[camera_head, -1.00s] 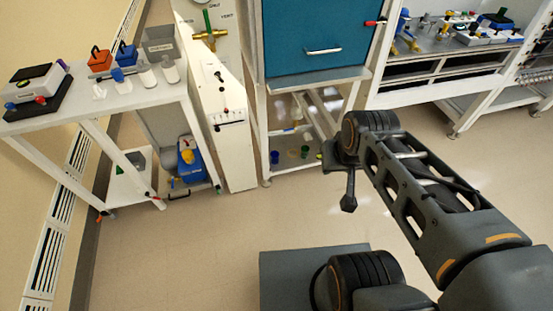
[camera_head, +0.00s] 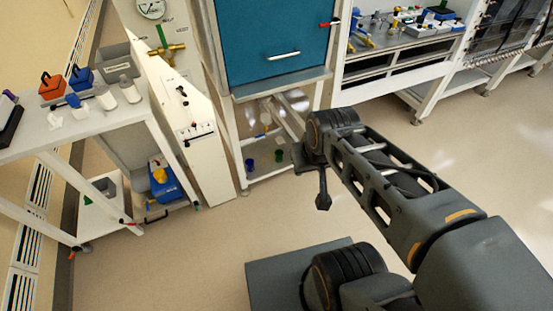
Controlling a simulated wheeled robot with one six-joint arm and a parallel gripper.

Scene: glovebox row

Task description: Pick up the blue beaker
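A small blue cup that looks like the blue beaker (camera_head: 249,164) stands low down on the bottom shelf under the teal cabinet. It is small in view, so I cannot make out its details. My gripper (camera_head: 323,203) seems to be the dark end piece hanging below the wrist of my arm, to the right of the blue beaker in the picture. The two are apart. The fingers are too small and dark to tell whether they are open or shut. I see nothing held.
A green cup (camera_head: 279,154) stands right of the blue one on that shelf. The teal cabinet (camera_head: 275,40) is above. A white panel with gauge and valves (camera_head: 185,110) and a side table (camera_head: 60,135) stand to the left. Open floor (camera_head: 190,255) lies in front.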

